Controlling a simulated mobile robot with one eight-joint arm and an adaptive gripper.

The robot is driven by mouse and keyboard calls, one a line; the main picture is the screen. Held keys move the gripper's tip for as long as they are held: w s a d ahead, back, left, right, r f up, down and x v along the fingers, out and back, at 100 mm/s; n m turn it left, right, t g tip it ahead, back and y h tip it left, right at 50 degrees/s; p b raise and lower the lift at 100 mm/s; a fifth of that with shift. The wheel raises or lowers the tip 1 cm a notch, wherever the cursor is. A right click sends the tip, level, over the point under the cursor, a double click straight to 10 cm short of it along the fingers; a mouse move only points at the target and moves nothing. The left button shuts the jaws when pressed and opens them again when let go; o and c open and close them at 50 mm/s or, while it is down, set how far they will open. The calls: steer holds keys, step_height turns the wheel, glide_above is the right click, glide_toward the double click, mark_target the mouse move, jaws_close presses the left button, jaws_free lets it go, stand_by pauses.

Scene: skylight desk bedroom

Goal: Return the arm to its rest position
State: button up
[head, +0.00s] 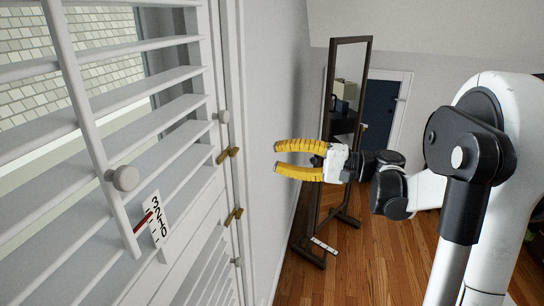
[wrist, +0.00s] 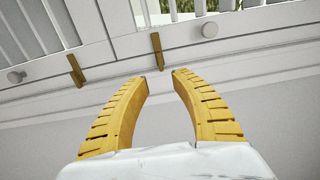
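My gripper (head: 278,158) has two yellow ribbed fingers. In the head view it is extended to the left, in front of the grey wall and apart from the white louvred shutter. In the wrist view my gripper (wrist: 159,74) shows its fingertips with a clear gap between them and nothing held. My white and black arm (head: 470,150) is stretched out from the right side of the head view.
The white shutter (head: 110,150) with a round knob (head: 125,178) and a numbered strip (head: 156,228) fills the left. A dark-framed standing mirror (head: 350,80) stands behind my gripper. Wooden floor (head: 375,265) shows below, and a dark blue door (head: 380,110) is beyond.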

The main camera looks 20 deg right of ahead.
stand_by(0.3)
steer(key=s+a+f+n+g+h+b, duration=0.15)
steer(key=s+a+f+h+b, duration=0.35)
steer(key=f, duration=0.5)
steer(key=s+a+f+n+g+h+b, duration=0.1)
steer(key=s+a+f+g+h+b, duration=0.2)
steer(key=a+f+b, duration=0.55)
steer(key=s+d+f+n+h+b, duration=0.2)
steer(key=s+f+h+b, duration=0.1)
steer(key=s+f, duration=0.3)
steer(key=s+d+f+n+t+h+b, duration=0.1)
steer(key=s+d+f+n+h+b, duration=0.2)
steer(key=s+f, duration=0.3)
step_height(320, 180, down, 4)
steer(key=shift+s+d+r+h+b, duration=0.1)
steer(key=shift+s+d+h+b, duration=0.2)
steer(key=shift+b, duration=0.3)
